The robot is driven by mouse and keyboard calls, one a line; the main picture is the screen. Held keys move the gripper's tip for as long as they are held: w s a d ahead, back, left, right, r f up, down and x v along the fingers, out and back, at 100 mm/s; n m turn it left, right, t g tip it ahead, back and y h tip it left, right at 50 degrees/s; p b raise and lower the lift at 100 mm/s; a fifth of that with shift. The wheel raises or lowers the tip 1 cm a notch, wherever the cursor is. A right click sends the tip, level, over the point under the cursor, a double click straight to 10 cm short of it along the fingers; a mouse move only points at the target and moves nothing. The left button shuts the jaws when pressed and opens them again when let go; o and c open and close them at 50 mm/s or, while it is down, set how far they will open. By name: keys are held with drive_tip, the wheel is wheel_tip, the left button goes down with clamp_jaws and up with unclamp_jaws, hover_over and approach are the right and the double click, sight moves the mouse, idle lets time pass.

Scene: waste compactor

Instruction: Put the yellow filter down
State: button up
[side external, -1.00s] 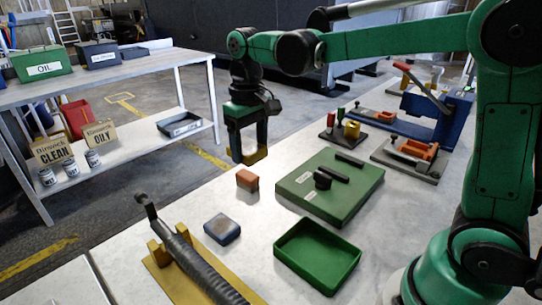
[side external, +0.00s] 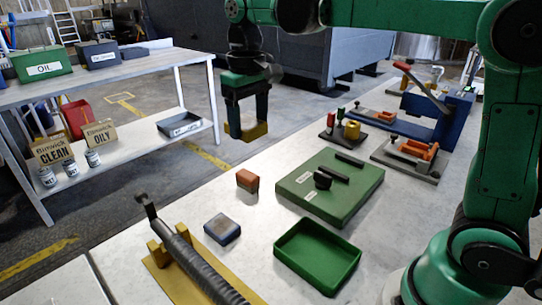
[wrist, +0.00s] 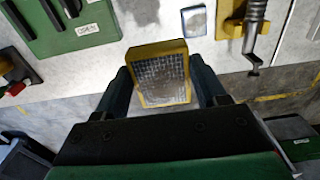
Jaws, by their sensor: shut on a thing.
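The yellow filter (wrist: 136,68), a yellow frame around a grey mesh, is held between the two fingers of my gripper (wrist: 160,88) in the wrist view. In the side view my gripper (side external: 246,122) hangs above the far edge of the light worktop. The yellow filter (side external: 252,134) shows there between the fingertips, partly hidden by them. It is in the air, apart from any surface.
On the worktop are an orange-brown block (side external: 247,181), a blue-grey block (side external: 222,229), a green case (side external: 346,200) and an empty green tray (side external: 306,285). A side bench has a lower shelf (side external: 139,147) with CLEAN (side external: 52,150) and OILY (side external: 100,134) signs and several small cans.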

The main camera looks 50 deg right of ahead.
drive_tip(key=shift+s+d+f, duration=0.2)
drive_tip(key=shift+s+f, duration=0.1)
drive_tip(key=shift+f, duration=0.15)
drive_tip(key=shift+s+d+f, duration=0.2)
drive_tip(key=shift+s+f, duration=0.1)
drive_tip(key=shift+f, duration=0.15)
drive_tip(key=shift+s+d+f, duration=0.1)
drive_tip(key=shift+d+f, duration=0.1)
drive_tip(key=shift+d, duration=0.1)
drive_tip(key=d+r, duration=0.4)
drive_tip(key=d, duration=0.8)
hover_over(344, 170)
wheel_tip(344, 170, down, 13)
drive_tip(key=shift+f, duration=2.1)
drive_tip(key=shift+f, duration=0.35)
